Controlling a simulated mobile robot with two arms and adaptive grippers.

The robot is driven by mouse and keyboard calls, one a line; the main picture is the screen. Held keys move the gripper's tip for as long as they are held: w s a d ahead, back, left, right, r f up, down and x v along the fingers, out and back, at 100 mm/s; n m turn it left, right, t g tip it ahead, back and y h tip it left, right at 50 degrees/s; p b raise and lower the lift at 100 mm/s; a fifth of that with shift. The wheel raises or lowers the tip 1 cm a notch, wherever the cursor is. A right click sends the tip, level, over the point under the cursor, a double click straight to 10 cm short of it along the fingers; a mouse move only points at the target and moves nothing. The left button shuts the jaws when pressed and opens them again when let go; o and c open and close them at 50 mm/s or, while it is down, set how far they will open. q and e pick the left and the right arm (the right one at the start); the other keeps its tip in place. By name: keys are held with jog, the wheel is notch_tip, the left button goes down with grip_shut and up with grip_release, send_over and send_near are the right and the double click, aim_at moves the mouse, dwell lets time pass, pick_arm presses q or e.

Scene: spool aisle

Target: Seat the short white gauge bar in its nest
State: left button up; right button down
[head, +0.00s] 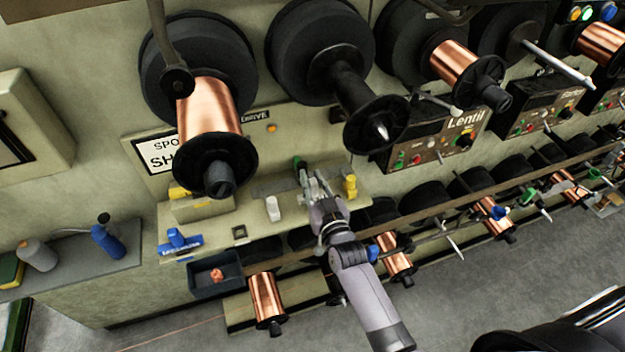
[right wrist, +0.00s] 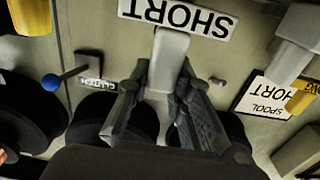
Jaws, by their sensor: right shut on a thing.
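My right gripper (head: 313,181) is over the pale shelf (head: 215,222), with its arm coming up from the bottom. In the right wrist view the gripper (right wrist: 168,85) is shut on a short, pale white gauge bar (right wrist: 170,47), which sticks out past the fingertips. A label reading SHORT (right wrist: 190,17) lies just beyond the bar. Another white block (head: 273,208) stands on the shelf to the left of the gripper. A small dark square fitting (head: 239,233) is on the shelf; I cannot tell whether it is the nest. My left gripper is not in view.
A yellow piece (head: 350,186) stands right of the gripper. A blue piece (head: 180,241) and a dark bin (head: 216,276) are at the shelf's left. A large copper spool (head: 209,110) and a black spindle (head: 350,95) jut out above. More spools hang below.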

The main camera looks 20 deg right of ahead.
jog(key=shift+f+b, duration=0.5)
jog(key=shift+f, duration=0.25)
jog(key=c, duration=1.3)
grip_release()
jog(key=shift+c, duration=0.2)
jog(key=s, duration=1.2)
jog(key=shift+d, duration=0.2)
